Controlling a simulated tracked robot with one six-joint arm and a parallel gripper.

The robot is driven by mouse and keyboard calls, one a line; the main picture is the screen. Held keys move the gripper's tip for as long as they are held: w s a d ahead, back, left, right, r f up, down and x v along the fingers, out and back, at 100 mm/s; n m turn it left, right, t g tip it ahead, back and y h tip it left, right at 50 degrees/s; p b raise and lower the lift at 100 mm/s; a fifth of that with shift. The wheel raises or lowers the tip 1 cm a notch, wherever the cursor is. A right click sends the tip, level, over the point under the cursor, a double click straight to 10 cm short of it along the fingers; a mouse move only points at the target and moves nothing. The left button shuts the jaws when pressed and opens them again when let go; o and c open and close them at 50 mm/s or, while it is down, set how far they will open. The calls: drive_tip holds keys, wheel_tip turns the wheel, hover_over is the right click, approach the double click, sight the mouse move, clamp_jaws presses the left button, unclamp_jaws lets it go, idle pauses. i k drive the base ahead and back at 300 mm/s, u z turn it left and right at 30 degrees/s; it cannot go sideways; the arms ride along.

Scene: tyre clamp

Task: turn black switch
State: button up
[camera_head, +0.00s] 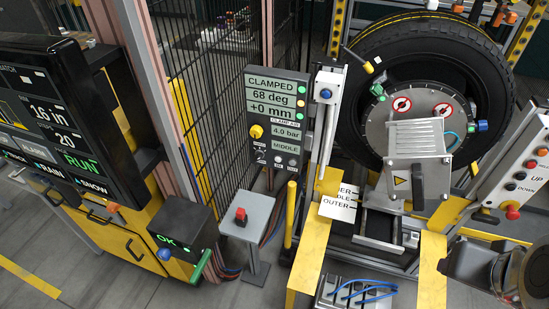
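A small black rotary switch (261,156) appears on the dark clamp panel (248,102), below a yellow knob (256,131); its exact setting is too small to read. The panel shows CLAMPED, 68 deg, +0 mm, 4.0 bar and MIDDLE. A larger black handle (418,187) stands upright on the grey clamp box in front of the tyre. A dark grey block (472,264) at the lower right seems to be part of my arm's end. It is well apart from the panel and the handle. No fingertips can be made out.
The mounted tyre (360,90) fills the upper right. Yellow rails (309,255) flank the clamp box. A button board (517,180) is at the right, a black monitor (50,120) at the left.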

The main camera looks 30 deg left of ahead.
sight(260, 154)
drive_tip(key=z, duration=0.4)
drive_tip(key=k, duration=1.25)
drive_tip(key=u, duration=1.25)
drive_tip(key=i, duration=1)
drive_tip(key=u, duration=0.1)
